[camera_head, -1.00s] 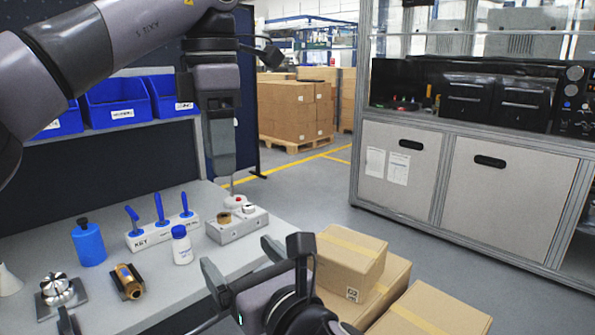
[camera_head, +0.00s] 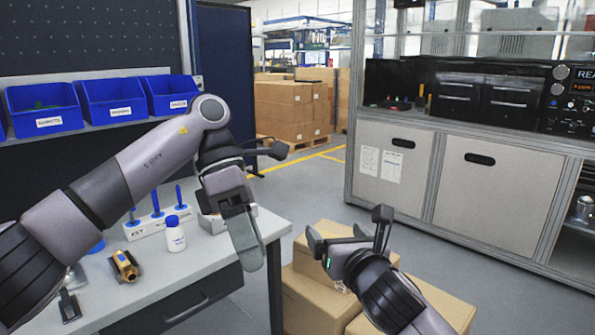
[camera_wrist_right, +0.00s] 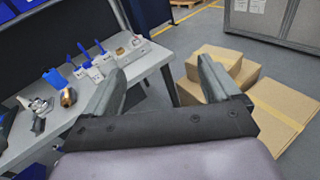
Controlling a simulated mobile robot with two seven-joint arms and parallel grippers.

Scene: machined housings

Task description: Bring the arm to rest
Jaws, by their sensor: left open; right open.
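My left arm comes in from the left in the head view, and its gripper (camera_head: 240,222) hangs in the air over the right end of the workbench (camera_head: 215,258). Its jaws are seen nearly edge-on and hold nothing that I can see. My right gripper (camera_head: 345,240) is open and empty in front of the cardboard boxes (camera_head: 312,290). In the right wrist view its two fingers (camera_wrist_right: 160,85) stand wide apart with nothing between them. The left gripper partly hides a grey machined housing (camera_head: 212,222) on the bench.
Blue bins (camera_head: 112,100) line the shelf behind. A grey cabinet (camera_head: 480,195) stands at the right.

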